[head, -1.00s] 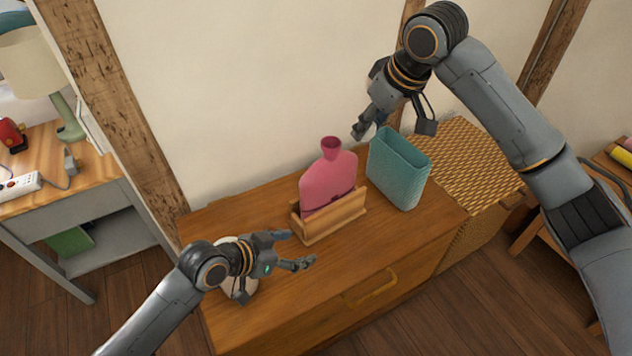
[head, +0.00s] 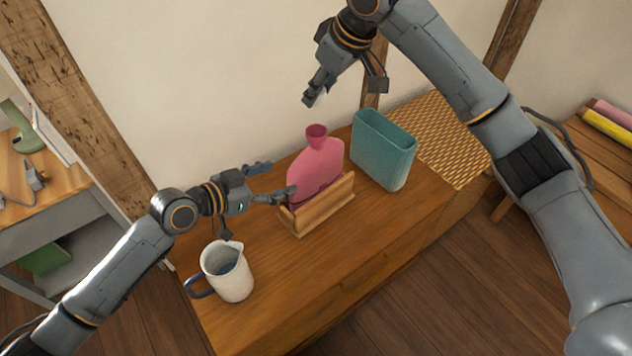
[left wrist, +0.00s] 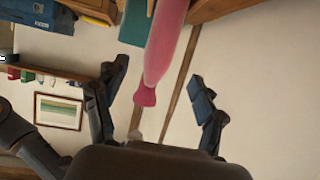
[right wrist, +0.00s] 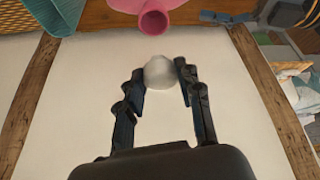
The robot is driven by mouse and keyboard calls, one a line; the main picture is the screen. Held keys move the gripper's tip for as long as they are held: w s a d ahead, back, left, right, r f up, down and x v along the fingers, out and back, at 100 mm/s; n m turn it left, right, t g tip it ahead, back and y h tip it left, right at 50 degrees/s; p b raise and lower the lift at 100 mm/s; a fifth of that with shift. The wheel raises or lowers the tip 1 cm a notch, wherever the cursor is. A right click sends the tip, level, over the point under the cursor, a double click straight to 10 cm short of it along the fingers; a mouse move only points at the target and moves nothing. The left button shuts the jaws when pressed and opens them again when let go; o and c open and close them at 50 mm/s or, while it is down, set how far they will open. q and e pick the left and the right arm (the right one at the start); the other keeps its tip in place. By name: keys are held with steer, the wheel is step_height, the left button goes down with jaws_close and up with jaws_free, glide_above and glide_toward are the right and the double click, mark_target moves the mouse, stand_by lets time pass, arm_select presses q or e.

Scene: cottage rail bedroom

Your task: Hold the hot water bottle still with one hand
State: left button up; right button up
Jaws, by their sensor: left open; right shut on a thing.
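The pink hot water bottle (head: 316,165) stands upright in a wooden holder (head: 325,211) on the cabinet, its open neck up. My left gripper (head: 274,181) is open at the bottle's left side; one fingertip overlaps its edge in the head view. In the left wrist view, the bottle (left wrist: 163,50) shows between the spread fingers (left wrist: 160,78); I cannot tell whether they touch it. My right gripper (head: 344,93) is above the bottle, near the wall. In the right wrist view, it is shut on a small whitish rounded thing (right wrist: 160,72), with the bottle's mouth (right wrist: 153,24) beyond.
A teal container (head: 383,152) stands right of the bottle. A white jug (head: 232,278) with a blue handle and something dark inside stands at the cabinet's front left. A woven surface (head: 445,135) adjoins on the right. The cabinet top (head: 290,275) is bare in front of the holder.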

mark_target(308, 170)
arm_select(q)
steer(key=x, duration=1)
steer(key=shift+d+f, duration=0.1)
steer(key=shift+f, duration=0.05)
steer(key=shift+c, duration=0.4)
jaws_close()
